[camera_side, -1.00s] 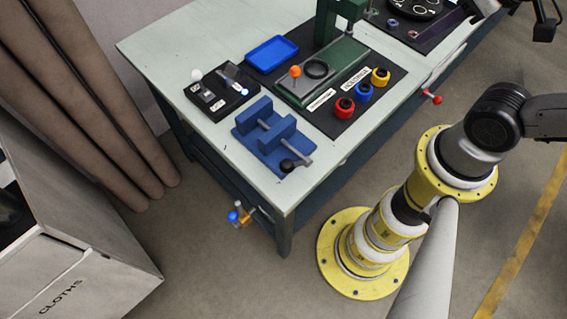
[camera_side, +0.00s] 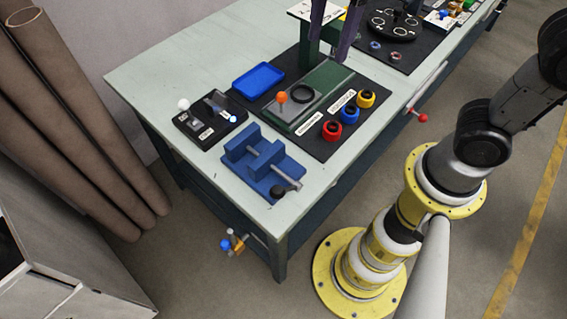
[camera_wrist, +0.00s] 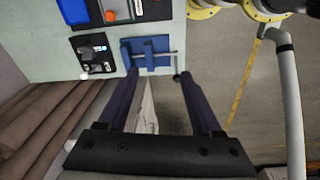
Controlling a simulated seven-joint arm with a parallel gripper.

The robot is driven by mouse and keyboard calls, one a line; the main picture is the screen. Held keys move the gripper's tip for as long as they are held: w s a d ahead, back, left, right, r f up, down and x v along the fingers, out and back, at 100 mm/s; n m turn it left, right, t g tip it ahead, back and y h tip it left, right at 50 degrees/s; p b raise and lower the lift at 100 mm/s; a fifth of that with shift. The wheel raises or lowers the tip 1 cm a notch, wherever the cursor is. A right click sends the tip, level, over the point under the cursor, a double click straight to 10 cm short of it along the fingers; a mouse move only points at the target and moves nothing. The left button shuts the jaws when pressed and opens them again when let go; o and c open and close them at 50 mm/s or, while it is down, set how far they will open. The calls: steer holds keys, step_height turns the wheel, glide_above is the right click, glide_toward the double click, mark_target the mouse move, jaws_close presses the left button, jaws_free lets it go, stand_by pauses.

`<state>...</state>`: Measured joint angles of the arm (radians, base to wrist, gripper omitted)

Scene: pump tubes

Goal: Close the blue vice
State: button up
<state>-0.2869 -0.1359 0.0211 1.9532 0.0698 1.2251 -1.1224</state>
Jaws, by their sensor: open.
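The blue vice (camera_side: 262,168) is on the near corner of the pale workbench, with a visible gap between its two jaws. A grey screw runs through it to a black knob (camera_side: 277,192) at the bench's front edge. In the wrist view the vice (camera_wrist: 150,52) lies beyond the fingertips, with its screw running sideways. My gripper (camera_side: 328,47) hangs at the top of the side view, over the green press and well apart from the vice. In the wrist view my gripper (camera_wrist: 158,78) has its two dark fingers wide apart with nothing between them.
A black switch panel (camera_side: 208,121) and a blue tray (camera_side: 258,77) are behind the vice. The green press (camera_side: 325,85) stands on a black mat beside red, blue and yellow rings (camera_side: 349,113). A red-knobbed lever (camera_side: 421,117) sticks out from the bench front.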

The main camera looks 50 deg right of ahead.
steer(key=w+a+f+n+g, duration=0.2)
steer(key=w+a+f+n, duration=0.15)
steer(key=a, duration=0.25)
steer(key=n+g+h, duration=0.3)
steer(key=n, duration=0.1)
glide_above(287, 189)
steer(key=w+a, duration=0.4)
step_height(287, 189, down, 13)
steer(key=x, duration=1.3)
steer(key=shift+f, duration=0.1)
jaws_close()
